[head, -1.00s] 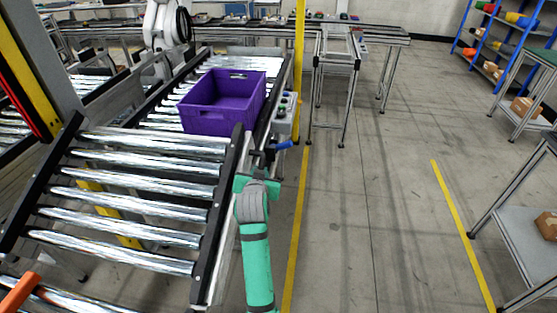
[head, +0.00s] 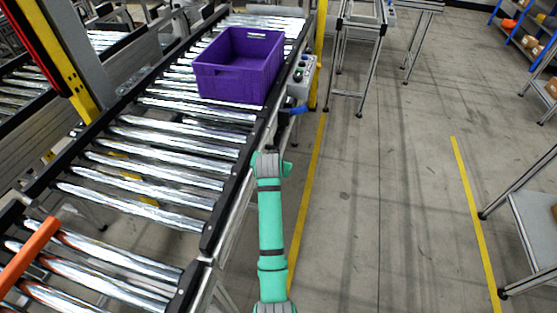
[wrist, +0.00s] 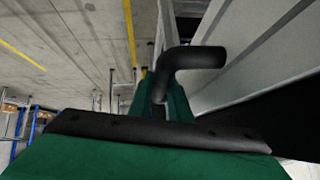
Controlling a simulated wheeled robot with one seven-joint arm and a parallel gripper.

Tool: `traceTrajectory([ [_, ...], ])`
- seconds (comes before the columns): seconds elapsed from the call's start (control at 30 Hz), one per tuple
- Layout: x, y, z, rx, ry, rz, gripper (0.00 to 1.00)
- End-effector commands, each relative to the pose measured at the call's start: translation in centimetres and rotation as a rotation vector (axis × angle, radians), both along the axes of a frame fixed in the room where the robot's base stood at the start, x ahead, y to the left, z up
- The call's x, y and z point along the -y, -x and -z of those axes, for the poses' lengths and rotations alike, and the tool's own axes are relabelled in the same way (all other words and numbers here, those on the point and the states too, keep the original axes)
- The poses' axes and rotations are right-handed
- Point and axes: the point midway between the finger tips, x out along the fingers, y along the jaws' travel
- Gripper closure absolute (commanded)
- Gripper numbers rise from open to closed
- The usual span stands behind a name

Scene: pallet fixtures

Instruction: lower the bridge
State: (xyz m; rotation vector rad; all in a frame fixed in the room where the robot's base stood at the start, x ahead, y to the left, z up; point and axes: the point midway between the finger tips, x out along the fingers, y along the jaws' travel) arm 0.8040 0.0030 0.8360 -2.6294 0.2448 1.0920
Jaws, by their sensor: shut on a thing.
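The bridge (head: 152,181) is a section of shiny rollers between black side rails, in the middle left of the head view. It lies about level with the rollers before and behind it. My gripper (head: 271,160) is at its right side rail, and its fingertips are hidden there. In the wrist view my gripper (wrist: 155,104) is shut on a bent black handle (wrist: 192,58), which stands up between the green fingers. The handle itself cannot be made out in the head view.
A purple crate (head: 238,66) stands on the rollers beyond the bridge. A control box (head: 301,77) is fixed at the conveyor's right side. An orange bar (head: 28,256) crosses the near rollers. The floor right of the conveyor is clear up to a grey table (head: 535,225).

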Motion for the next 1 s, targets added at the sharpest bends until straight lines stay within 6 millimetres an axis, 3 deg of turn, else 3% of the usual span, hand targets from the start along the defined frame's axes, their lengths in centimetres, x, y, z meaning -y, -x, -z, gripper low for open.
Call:
traceTrajectory([
  [0.03, 0.1, 0.3, 0.9, -0.016, 0.000, 0.003, 1.00],
  [0.27, 0.0, 0.4, 1.2, -0.021, -0.001, 0.002, 1.00],
  [0.3, 0.0, 0.4, 1.2, -0.022, -0.001, 0.002, 0.78],
  [0.37, 0.0, 0.4, 1.1, -0.021, -0.001, 0.002, 0.64],
  [0.77, 0.0, 0.6, 0.3, -0.012, 0.000, 0.002, 0.64],
  [1.0, -0.1, 3.2, -2.5, -0.010, 0.000, 0.002, 0.64],
])
